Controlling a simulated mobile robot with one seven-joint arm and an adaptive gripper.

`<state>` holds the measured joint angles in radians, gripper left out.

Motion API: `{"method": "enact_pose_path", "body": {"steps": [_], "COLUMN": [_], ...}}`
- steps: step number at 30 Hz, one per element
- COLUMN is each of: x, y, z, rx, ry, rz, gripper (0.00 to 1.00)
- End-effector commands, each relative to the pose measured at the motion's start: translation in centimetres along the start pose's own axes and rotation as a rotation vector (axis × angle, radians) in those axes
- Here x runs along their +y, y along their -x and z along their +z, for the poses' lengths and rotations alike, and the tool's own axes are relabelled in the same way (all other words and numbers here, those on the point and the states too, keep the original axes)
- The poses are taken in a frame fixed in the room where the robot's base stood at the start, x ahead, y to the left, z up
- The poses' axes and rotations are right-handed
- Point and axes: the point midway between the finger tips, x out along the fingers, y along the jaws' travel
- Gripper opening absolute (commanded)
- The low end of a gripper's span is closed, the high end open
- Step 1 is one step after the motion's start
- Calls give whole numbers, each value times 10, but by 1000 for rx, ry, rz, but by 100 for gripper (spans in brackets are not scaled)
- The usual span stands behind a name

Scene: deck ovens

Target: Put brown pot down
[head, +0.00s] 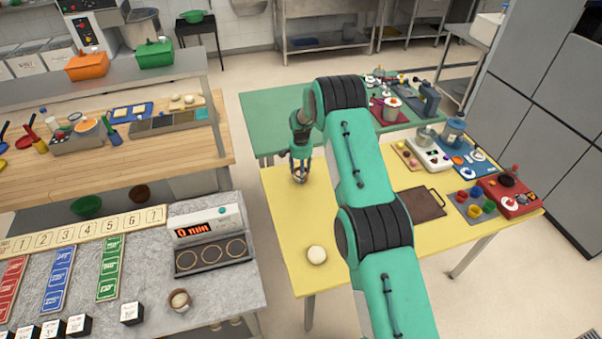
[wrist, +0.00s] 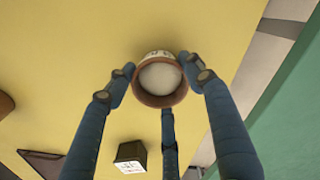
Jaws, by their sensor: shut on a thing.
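In the wrist view my gripper (wrist: 158,88) has its blue fingers closed around a small brown pot (wrist: 138,92) with a round whitish content, like dough, inside. In the head view my gripper (head: 299,160) and the pot (head: 299,181) are over the left back part of the yellow table (head: 285,215). I cannot tell whether the pot's base touches the table. A whitish patch shows just behind the pot's rim in the wrist view. A second brown pot (head: 179,307) with pale content stands on the grey counter at the lower left.
The green table (head: 262,115) adjoins behind. The yellow table's left side is mostly clear.

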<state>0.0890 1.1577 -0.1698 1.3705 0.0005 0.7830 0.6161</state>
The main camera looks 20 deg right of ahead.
Motion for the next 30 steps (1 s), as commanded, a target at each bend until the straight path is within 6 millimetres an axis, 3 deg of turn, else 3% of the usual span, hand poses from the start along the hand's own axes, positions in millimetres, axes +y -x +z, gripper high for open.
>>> {"method": "enact_pose_path", "body": {"steps": [7, 8, 10, 23, 30], "x": [0, 0, 0, 0, 0], "y": [-3, -3, -3, 0, 15], "z": [0, 0, 0, 0, 0], "rx": [0, 0, 0, 0, 0], "ry": [0, 0, 0, 0, 0], "rz": [0, 0, 0, 0, 0], "gripper": [20, 58, 71, 71, 71]}}
